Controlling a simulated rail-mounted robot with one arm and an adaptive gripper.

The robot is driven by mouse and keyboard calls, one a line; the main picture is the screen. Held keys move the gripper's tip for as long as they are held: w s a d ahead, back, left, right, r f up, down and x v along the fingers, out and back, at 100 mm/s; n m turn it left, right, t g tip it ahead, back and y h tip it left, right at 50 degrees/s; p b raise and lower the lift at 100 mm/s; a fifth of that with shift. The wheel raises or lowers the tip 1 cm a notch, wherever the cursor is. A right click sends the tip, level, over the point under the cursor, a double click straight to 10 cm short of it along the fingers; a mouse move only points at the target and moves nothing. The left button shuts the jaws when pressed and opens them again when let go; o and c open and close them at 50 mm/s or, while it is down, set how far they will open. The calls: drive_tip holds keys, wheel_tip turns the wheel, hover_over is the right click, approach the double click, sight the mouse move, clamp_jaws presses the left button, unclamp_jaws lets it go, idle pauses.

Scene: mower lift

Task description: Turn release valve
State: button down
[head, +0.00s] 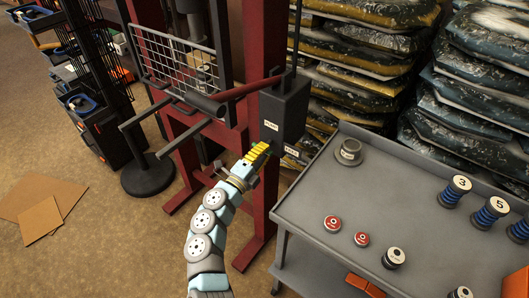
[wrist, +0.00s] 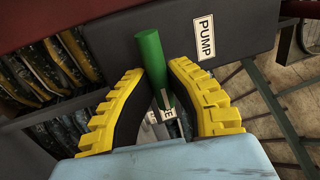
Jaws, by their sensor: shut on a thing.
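The green release valve handle (wrist: 150,55) is a short rod that stands out from the dark pump box (wrist: 110,45). My gripper (wrist: 158,75) has its two yellow padded fingers on either side of the handle and is shut on it. A white label below the handle is partly hidden, and a "PUMP" label (wrist: 205,37) is on the box to the right. In the head view, my gripper (head: 258,152) reaches the lower front of the dark pump box (head: 286,105). My fingers hide the handle there.
A grey table (head: 310,205) with red-topped weights, spools and a round grey part stands to the right. The red lift frame (head: 258,215) is beside my arm. Stacked bags (head: 365,50) are behind, and a rack (head: 95,110) with bins is at left.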

drive_tip(key=c, duration=1)
unclamp_jaws()
drive_tip(key=shift+v, duration=6)
